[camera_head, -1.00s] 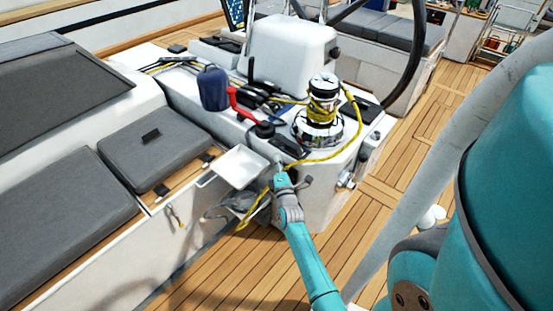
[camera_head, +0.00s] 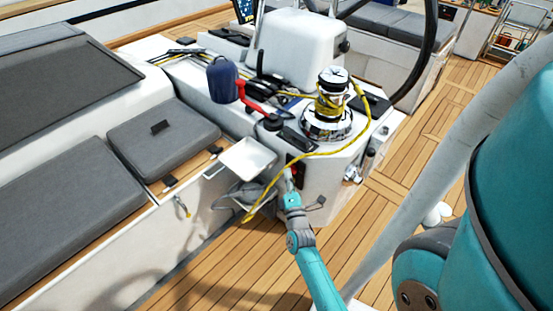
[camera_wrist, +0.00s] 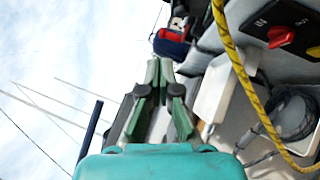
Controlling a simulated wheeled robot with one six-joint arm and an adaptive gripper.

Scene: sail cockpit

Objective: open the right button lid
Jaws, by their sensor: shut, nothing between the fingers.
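My gripper (camera_head: 288,174) is shut and empty, with its fingertips together. It is in front of the side face of the white console (camera_head: 325,190), beside a dark panel with a red part (camera_head: 295,168). In the wrist view my gripper (camera_wrist: 160,66) points up, and its fingertips touch nothing that I can make out. A black panel with a red knob (camera_wrist: 281,37) is at the upper right there. On the console top are a round black fitting (camera_head: 271,122) and a flat black piece (camera_head: 297,138). I cannot tell which part is the right button lid.
A yellow rope (camera_head: 322,154) runs from the winch (camera_head: 328,119) across the console and hangs near my gripper; it also crosses the wrist view (camera_wrist: 240,75). A white tray (camera_head: 247,157) juts out left of my gripper. Open teak floor (camera_head: 225,275) lies in front.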

